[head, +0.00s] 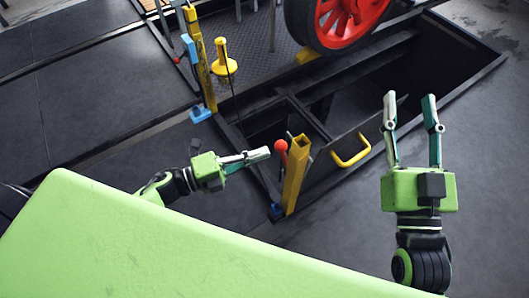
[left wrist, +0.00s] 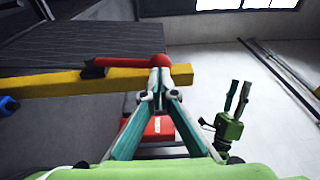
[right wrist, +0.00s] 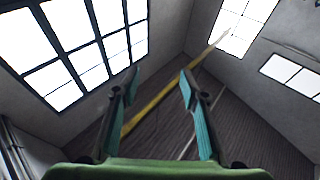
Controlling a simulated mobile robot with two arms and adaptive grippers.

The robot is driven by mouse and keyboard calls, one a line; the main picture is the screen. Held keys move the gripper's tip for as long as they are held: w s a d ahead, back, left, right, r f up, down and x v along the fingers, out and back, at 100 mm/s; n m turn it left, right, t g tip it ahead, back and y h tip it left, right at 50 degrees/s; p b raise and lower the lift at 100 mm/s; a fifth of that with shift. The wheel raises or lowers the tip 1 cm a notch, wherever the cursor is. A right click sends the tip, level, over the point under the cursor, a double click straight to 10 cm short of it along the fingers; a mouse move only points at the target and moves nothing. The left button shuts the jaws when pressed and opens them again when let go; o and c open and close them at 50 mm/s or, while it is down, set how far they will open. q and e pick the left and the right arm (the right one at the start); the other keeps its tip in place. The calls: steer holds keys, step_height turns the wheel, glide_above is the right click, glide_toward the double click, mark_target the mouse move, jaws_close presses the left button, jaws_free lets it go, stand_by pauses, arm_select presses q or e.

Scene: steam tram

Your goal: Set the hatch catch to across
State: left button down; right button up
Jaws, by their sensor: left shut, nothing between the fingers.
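A red ball-ended lever (head: 281,146), which looks like the hatch catch, is at the top of a yellow post (head: 294,185) beside the open pit.
A dark panel with a yellow handle (head: 351,151) stands at the pit's near side. A red wheel (head: 345,18) is above the pit. Another yellow post (head: 201,65) and a yellow cone-shaped thing (head: 224,62) stand further back. Dark floor around is clear.

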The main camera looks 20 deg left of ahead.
arm_select(q)
steer(key=shift+x, duration=0.8)
arm_select(e)
steer(key=shift+s+r+t+y, duration=0.3)
steer(key=shift+r+t, duration=0.1)
steer(key=shift+r, duration=0.4)
steer(key=shift+f, duration=0.1)
